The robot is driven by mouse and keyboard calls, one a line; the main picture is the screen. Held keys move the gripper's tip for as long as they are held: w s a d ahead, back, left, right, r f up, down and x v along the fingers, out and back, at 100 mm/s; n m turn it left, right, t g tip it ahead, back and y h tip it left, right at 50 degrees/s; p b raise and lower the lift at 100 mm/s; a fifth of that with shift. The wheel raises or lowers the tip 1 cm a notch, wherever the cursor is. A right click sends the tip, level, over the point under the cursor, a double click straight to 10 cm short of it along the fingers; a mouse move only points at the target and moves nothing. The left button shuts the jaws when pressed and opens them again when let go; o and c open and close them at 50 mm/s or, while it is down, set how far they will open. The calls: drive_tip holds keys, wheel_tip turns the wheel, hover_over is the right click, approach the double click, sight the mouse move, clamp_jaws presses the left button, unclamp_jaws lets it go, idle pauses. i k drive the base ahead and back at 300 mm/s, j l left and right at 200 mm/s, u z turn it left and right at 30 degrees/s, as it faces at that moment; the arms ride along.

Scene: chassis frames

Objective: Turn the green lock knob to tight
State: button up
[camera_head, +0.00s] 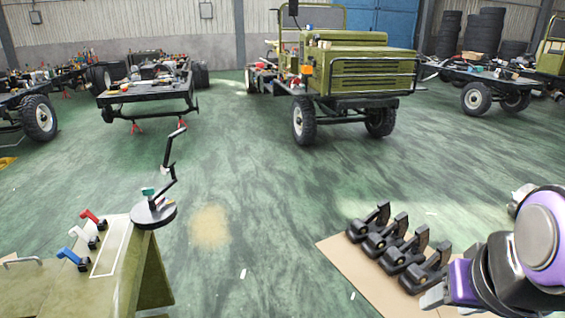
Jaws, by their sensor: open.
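A thin black jointed arm (170,172) rises from this base, bent in the middle. The base stands on the far corner of an olive-green bench (125,270) at the lower left. I cannot read the knob's turn position at this size. My gripper (437,297) is at the lower right, partly cut off by the frame edge and by my purple arm. It is open, far to the right of the knob, and touches nothing that I can make out.
Red (92,218), white (84,239) and blue (73,257) levers stand on the bench, left of the base. Several black clamp-like parts (383,238) lie on a tan board (345,262) beside my arm. Open green floor (250,230) lies between. Vehicles stand farther back.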

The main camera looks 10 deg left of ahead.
sight(149, 192)
drive_tip(key=i+u, duration=1.1)
drive_tip(key=i, duration=0.35)
drive_tip(key=i+l+u, duration=0.1)
drive_tip(key=i+u, duration=0.15)
drive_tip(key=i, duration=0.35)
